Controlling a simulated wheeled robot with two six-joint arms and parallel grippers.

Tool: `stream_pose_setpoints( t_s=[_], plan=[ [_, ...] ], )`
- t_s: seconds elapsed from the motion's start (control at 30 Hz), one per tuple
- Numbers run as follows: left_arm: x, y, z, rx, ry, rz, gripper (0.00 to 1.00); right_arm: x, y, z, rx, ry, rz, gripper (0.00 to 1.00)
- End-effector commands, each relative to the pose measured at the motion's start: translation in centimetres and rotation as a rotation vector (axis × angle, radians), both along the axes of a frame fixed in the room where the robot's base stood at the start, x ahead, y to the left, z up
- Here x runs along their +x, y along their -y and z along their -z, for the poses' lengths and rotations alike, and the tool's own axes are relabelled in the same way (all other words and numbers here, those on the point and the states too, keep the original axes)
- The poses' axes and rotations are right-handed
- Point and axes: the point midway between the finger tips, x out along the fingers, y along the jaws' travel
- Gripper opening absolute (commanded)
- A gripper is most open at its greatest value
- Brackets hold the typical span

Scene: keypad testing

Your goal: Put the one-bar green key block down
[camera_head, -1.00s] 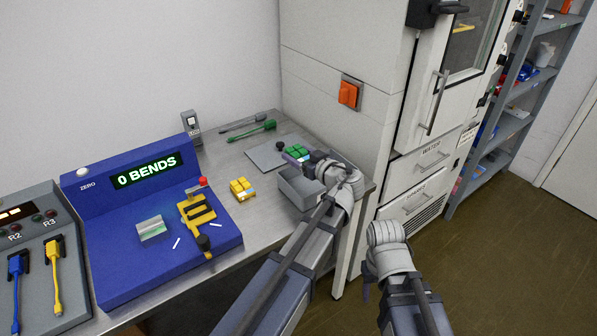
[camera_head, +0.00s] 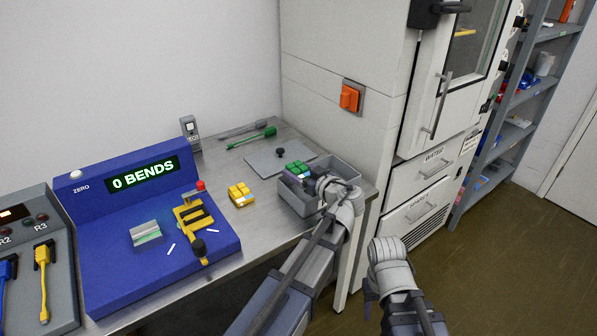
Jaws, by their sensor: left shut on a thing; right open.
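The green key block (camera_head: 298,168) shows as a small cluster of green caps at the far left edge of the grey bin (camera_head: 290,198). My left gripper (camera_head: 306,180) is shut on it, reaching over the bin from the right. The gripper hides the block's lower part, so I cannot tell whether it touches the bin, and its bar marking is too small to read. My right gripper (camera_head: 370,292) is open and empty, off the bench's front edge above the floor.
A yellow key block (camera_head: 241,195) sits on the bench left of the bin. The blue tester (camera_head: 150,262) reads "0 BENDS" and carries a yellow clamp (camera_head: 190,218). A grey plate (camera_head: 265,162) with a black knob lies behind the bin. A green-handled tool (camera_head: 255,137) lies farther back.

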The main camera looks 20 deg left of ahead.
Motion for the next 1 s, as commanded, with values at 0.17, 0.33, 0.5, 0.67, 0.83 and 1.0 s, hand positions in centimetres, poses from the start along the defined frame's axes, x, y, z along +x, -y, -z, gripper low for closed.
stream_pose_setpoints(
  t_s=[0.17,0.33,0.5,0.67,0.83,1.0],
  plan=[
    [0.0,0.0,0.67,0.0,0.0,0.0,0.14,0.0,0.0,0.67,0.0,0.0,0.0,0.5],
    [0.0,0.0,0.56,0.0,0.0,0.0,0.75,0.0,0.0,0.56,0.0,0.0,0.0,0.5],
    [0.0,0.0,0.56,0.0,0.0,0.0,0.94,0.0,0.0,0.56,0.0,0.0,0.0,0.5],
    [0.0,0.0,0.56,0.0,0.0,0.0,0.99,0.0,0.0,0.56,0.0,0.0,0.0,0.5],
    [0.0,0.0,0.53,0.0,0.0,0.0,0.99,0.0,0.0,0.52,0.0,0.0,0.0,0.5],
    [0.0,0.0,0.18,0.0,0.0,0.0,0.99,0.0,0.0,0.18,0.0,0.0,0.0,0.5]
  ],
)
